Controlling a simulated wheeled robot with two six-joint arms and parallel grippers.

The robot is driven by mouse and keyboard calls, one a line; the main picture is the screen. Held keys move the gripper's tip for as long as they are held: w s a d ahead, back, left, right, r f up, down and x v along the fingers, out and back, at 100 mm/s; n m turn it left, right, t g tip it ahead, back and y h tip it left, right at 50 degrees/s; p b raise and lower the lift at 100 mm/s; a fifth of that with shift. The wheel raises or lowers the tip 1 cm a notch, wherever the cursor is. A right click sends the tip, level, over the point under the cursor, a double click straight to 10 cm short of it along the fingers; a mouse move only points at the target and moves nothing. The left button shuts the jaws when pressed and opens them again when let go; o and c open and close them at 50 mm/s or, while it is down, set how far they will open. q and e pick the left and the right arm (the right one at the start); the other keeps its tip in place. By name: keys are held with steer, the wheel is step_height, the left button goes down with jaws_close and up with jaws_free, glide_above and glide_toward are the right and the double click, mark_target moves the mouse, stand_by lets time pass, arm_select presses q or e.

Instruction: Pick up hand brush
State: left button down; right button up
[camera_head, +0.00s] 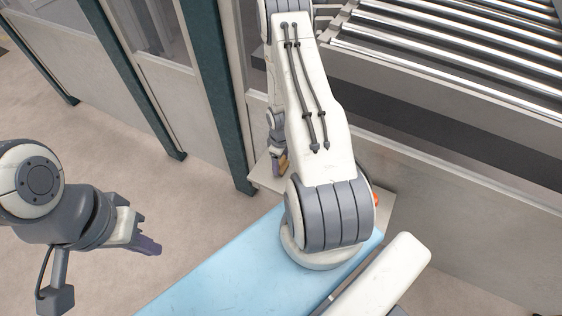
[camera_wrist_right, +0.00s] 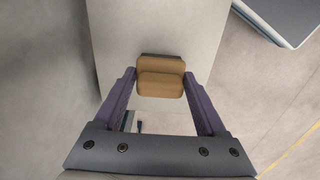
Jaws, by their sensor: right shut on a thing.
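The hand brush (camera_wrist_right: 160,84) shows in the right wrist view as a brown, rounded block with a dark strip along its far edge. My right gripper (camera_wrist_right: 159,76) has its purple fingers on both sides of it and is shut on it. In the head view the right gripper (camera_head: 279,163) is partly hidden behind my right arm, with a small brown part of the brush (camera_head: 284,164) showing. My left gripper (camera_head: 148,246) is at the lower left, away from the brush, seen from the side; its finger gap cannot be made out.
A pale stand top (camera_head: 262,175) lies below the right gripper; it also shows in the wrist view (camera_wrist_right: 150,22). A small red-orange thing (camera_head: 376,199) sits beside my arm. A roller conveyor (camera_head: 440,55) and dark-green posts (camera_head: 217,90) stand behind. Floor at left is clear.

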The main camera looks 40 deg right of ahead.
step_height(320, 180, up, 2)
steer(key=shift+r+p, duration=0.1)
steer(key=shift+p, duration=0.65)
steer(key=shift+r+p, duration=0.8)
steer(key=shift+p, duration=0.1)
steer(key=s+b, duration=0.1)
steer(key=s+d+b, duration=0.1)
steer(key=b, duration=0.1)
steer(key=shift+s+d+r, duration=0.1)
steer(key=shift+r, duration=0.05)
steer(key=s+d+r, duration=0.4)
steer(key=s+r, duration=0.2)
steer(key=s, duration=0.2)
steer(key=shift+s+d, duration=0.1)
